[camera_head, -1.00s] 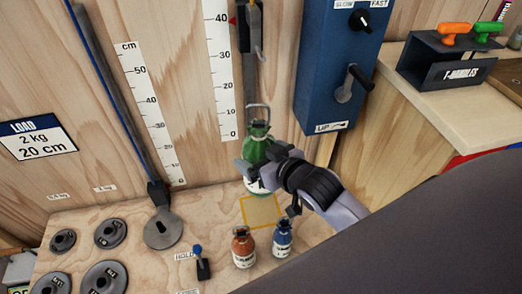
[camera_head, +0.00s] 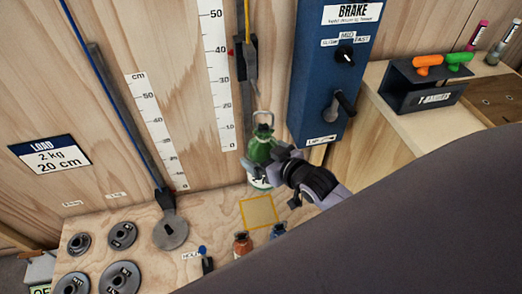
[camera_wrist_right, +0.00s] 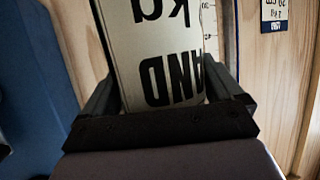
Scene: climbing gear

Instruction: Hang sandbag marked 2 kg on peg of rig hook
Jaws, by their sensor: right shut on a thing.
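My right gripper (camera_head: 275,167) is shut on a green sandbag (camera_head: 260,151) with a wire loop at its top. It holds the bag upright above the board, behind the yellow square. In the right wrist view the bag's pale label (camera_wrist_right: 165,55) shows upside-down "kg" and "SAND"; its number is out of sight. The rig hook (camera_head: 251,68) hangs at the slim vertical rail, above the bag's loop and apart from it. Its peg is too small to make out clearly. My left gripper is not in view.
A blue brake box (camera_head: 320,85) is close on the right. Several weight discs (camera_head: 122,235) lie at left. A scale strip (camera_head: 217,75) runs beside the rail.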

